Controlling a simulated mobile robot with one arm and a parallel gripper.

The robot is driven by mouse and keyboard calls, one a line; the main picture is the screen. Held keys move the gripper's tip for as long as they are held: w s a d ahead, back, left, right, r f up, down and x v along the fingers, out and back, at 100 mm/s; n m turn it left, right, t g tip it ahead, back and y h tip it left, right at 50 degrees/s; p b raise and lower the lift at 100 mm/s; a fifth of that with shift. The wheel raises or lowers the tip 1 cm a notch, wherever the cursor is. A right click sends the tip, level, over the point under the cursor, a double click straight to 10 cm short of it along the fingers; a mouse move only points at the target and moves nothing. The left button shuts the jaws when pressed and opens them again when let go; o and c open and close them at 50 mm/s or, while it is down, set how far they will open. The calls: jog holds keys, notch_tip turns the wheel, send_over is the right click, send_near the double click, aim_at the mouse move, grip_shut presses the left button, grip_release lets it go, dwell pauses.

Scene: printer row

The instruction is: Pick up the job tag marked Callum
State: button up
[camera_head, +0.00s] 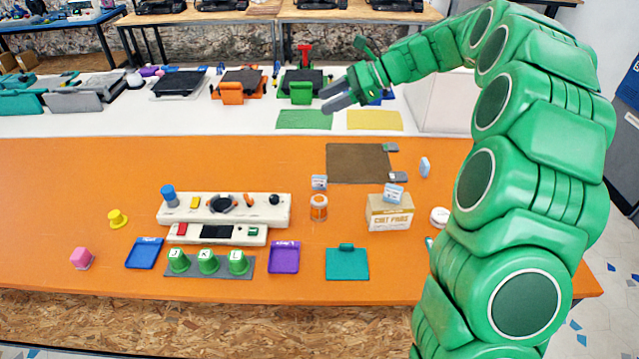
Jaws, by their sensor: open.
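Several small cards could be job tags, but their print is too small to read, so I cannot tell which is marked Callum. One pale card (319,182) stands behind the orange jar. Another pale card (394,192) stands at the top of the cardboard box. A third pale card (424,167) stands right of the brown mat. My gripper (326,100) is open and looks empty. It hangs in the upper middle of the view, pointing left, apart from the cards.
On the orange table (60,200) are a brown mat (357,162), an orange jar (318,208), a cardboard box (390,214), a white control panel (270,210), green cups (208,262), a blue tray (145,253), a purple tray (284,258) and a teal pad (347,265). Printers stand behind.

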jog(key=w+d+f+m+y, duration=0.1)
jog(key=w+d+f+m, duration=0.1)
jog(key=w, duration=0.3)
jog(key=m+t, duration=0.1)
send_over(315, 189)
jog(key=d, duration=0.7)
notch_tip(315, 189, down, 28)
jog(key=shift+w+f, duration=0.1)
jog(key=shift+r+x, duration=0.15)
jog(key=shift+x, duration=1.8)
jog(key=shift+r+x, duration=0.15)
jog(key=shift+x, duration=1.8)
jog(key=shift+w, duration=0.2)
jog(key=shift+c, duration=0.2)
grip_shut()
